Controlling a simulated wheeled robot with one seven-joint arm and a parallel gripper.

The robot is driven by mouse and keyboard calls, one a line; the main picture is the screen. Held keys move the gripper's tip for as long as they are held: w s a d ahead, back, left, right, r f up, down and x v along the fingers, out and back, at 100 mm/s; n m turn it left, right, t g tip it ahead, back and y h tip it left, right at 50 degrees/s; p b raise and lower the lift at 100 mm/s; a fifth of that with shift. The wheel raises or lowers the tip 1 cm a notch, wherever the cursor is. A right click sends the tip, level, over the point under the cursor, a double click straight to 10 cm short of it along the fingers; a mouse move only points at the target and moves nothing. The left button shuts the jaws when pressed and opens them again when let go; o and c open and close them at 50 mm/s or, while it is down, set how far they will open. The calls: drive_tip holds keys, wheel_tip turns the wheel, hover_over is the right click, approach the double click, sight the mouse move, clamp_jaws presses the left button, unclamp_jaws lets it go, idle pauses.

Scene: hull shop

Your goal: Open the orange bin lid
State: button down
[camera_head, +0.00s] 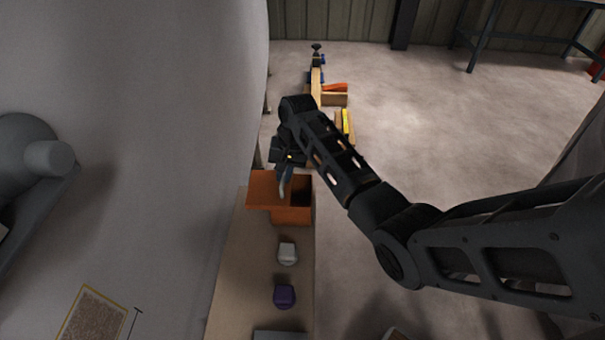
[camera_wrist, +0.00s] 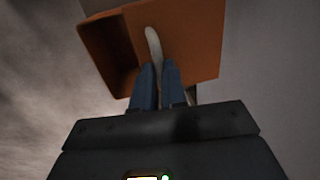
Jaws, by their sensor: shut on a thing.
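The orange bin (camera_head: 292,215) stands on a narrow tan bench. Its orange lid (camera_head: 262,188) sits off to the left of the opening, and part of the dark inside shows at the right. The lid (camera_wrist: 200,45) fills much of the upper wrist view, with the dark opening at its left. A pale curved handle (camera_wrist: 153,42) lies on the lid. My gripper (camera_head: 286,176) reaches down over the lid. In the wrist view its blue fingers (camera_wrist: 160,72) are closed around the near end of the handle. The hinge is hidden.
A white block-like object (camera_head: 287,253) and a purple one (camera_head: 285,296) stand on the bench (camera_head: 240,275) in front of the bin. A large grey hull (camera_head: 170,110) rises close on the left. Clear floor (camera_head: 425,120) lies to the right.

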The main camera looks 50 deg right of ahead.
sight(272, 187)
drive_tip(key=w+a, duration=0.2)
drive_tip(key=w, duration=0.1)
drive_tip(key=shift+a, duration=0.15)
drive_tip(key=c, duration=1.2)
unclamp_jaws()
drive_tip(key=shift+o, duration=0.2)
drive_tip(key=shift+r, duration=0.1)
wheel_tip(272, 187, up, 8)
drive_tip(key=s, duration=0.1)
drive_tip(key=shift+d+f, duration=0.25)
drive_tip(key=shift+d, duration=0.2)
